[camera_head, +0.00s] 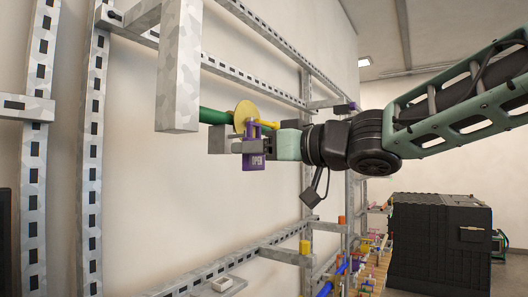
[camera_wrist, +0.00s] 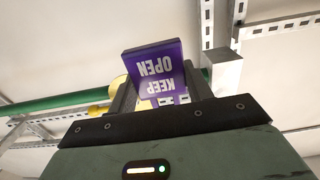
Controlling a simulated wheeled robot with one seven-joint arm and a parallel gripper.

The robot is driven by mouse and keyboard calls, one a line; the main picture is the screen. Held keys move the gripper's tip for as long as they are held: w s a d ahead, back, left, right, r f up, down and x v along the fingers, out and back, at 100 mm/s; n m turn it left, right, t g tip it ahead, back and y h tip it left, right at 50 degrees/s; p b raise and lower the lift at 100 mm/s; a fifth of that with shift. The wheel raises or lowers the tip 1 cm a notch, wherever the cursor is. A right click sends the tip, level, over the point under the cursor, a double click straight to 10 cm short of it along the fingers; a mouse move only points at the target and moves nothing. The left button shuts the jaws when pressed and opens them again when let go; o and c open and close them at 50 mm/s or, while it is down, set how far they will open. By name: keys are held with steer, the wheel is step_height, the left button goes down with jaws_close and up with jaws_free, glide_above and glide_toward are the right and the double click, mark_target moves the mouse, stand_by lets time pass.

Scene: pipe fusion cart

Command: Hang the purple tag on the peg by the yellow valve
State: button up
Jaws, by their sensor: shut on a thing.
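The purple tag (camera_head: 253,160) is held between the fingers of my gripper (camera_head: 252,146), which is shut on it. In the wrist view the tag (camera_wrist: 154,64) stands between the fingertips, with "KEEP OPEN" upside down. The yellow valve (camera_head: 244,113) sits on a green pipe (camera_head: 214,116), just above my fingers in the head view. In the wrist view, yellow parts of it (camera_wrist: 118,86) show behind the left finger. A grey metal block (camera_head: 219,139) is just left of my fingertips. I cannot make out the peg, or whether the tag touches it.
A thick galvanized beam (camera_head: 178,70) hangs close at the upper left of my gripper. Slotted metal rails (camera_head: 92,150) run along the wall. A black case (camera_head: 440,240) stands at the right, below my arm.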

steer(key=shift+f+b+x, duration=0.15)
steer(key=shift+f+x, duration=0.05)
steer(key=shift+x, duration=0.8)
steer(key=shift+f+b+x, duration=0.15)
steer(key=shift+f+x, duration=0.05)
steer(key=shift+x, duration=0.75)
steer(key=o, duration=1.2)
steer(key=shift+c, duration=0.2)
steer(key=p+v, duration=0.3)
steer(key=v, duration=0.9)
steer(key=shift+p, duration=0.3)
